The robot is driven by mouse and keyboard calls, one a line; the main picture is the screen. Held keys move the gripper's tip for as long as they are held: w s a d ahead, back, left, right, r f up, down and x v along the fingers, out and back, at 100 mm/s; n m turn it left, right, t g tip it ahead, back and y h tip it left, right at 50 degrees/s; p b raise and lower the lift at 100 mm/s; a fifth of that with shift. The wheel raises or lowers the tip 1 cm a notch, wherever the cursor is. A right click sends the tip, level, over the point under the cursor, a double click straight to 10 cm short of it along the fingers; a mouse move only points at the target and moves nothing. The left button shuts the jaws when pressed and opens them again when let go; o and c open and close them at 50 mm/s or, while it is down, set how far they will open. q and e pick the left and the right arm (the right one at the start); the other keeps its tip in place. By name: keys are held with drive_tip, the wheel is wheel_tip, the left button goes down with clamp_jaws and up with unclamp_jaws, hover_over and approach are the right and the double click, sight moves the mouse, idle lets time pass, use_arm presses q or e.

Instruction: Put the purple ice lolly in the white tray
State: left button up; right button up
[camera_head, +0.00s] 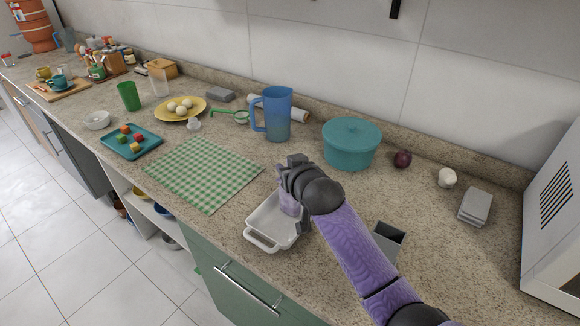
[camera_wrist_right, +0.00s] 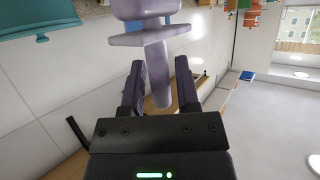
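The white tray (camera_head: 265,218) sits near the counter's front edge in the head view. The purple ice lolly (camera_head: 289,204) is at the tray's right side; I cannot tell whether it touches the tray's floor. My right gripper (camera_head: 290,181) is over that side of the tray. In the right wrist view, the lolly (camera_wrist_right: 148,12) shows at the top, its stick (camera_wrist_right: 161,85) pointing in between the two dark fingers (camera_wrist_right: 160,80). Narrow gaps show on both sides of the stick, so the fingers look open around it. My left gripper is out of view.
A green checked cloth (camera_head: 205,172) lies left of the tray. A blue pitcher (camera_head: 277,115) and a teal pot (camera_head: 350,145) stand behind. A dark grey open container (camera_head: 388,240) stands right, near my arm. The counter between tray and pot is mostly clear.

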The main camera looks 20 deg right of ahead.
drive_tip(key=shift+o, duration=0.8)
drive_tip(key=shift+s+r, duration=0.15)
drive_tip(key=shift+r, duration=0.15)
drive_tip(key=p+v, duration=0.4)
drive_tip(key=v, duration=0.7)
drive_tip(key=shift+s, duration=0.3)
drive_tip(key=shift+d+r, duration=0.1)
